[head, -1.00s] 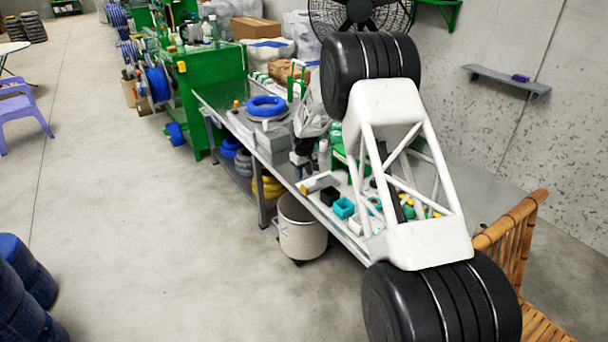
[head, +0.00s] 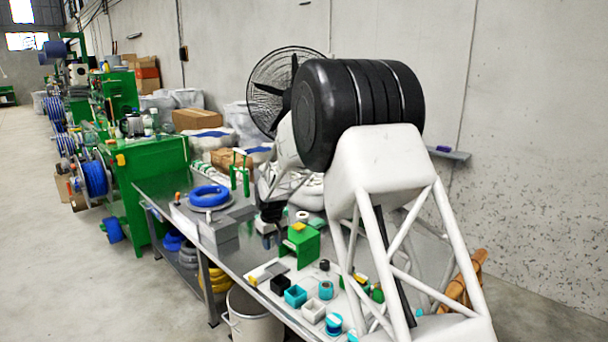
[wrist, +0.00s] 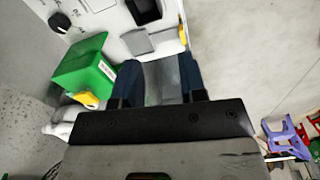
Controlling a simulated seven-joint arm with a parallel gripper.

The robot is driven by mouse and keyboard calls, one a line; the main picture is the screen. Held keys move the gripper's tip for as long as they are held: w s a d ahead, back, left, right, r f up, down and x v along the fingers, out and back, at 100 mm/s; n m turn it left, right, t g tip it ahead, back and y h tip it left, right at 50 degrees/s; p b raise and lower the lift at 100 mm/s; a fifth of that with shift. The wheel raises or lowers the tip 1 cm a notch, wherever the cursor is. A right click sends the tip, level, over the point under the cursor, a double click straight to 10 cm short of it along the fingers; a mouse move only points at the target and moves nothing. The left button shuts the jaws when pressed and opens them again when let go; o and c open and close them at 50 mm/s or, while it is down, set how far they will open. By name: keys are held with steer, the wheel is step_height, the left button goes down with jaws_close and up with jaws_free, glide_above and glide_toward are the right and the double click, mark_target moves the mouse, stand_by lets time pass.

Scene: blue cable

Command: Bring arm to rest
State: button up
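My arm reaches from the right of the head view, its white lattice link and black joint in front. My gripper (head: 269,238) hangs over the metal workbench (head: 165,187), left of a green block-shaped holder (head: 301,246). In the wrist view my gripper (wrist: 160,82) shows two dark blue fingers apart, with nothing seen held between them. The green holder (wrist: 84,74) lies left of the fingers there. The blue cable coil (head: 209,196) rests on a round plate on a grey box, left of the gripper and apart from it.
Small cups and blocks, including a teal box (head: 295,296), line the bench's front part. A white bin (head: 252,316) stands below. A black fan (head: 285,88) and cardboard boxes (head: 197,119) are behind.

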steer(key=s+d+r+m+t, duration=0.1)
steer(key=s+d+r+m, duration=0.1)
steer(key=s+d+r, duration=0.95)
steer(key=s+d+r+m, duration=0.2)
steer(key=s+d+r, duration=0.55)
steer(key=s, duration=0.65)
steer(key=s+d+m, duration=0.1)
steer(key=s+d, duration=0.4)
steer(key=s, duration=1.1)
steer(key=s+d+m+t, duration=0.1)
steer(key=s+d, duration=0.4)
steer(key=s, duration=1.2)
steer(key=shift+s+d+f+m, duration=0.2)
steer(key=shift+f+m, duration=0.15)
steer(key=shift+m, duration=0.45)
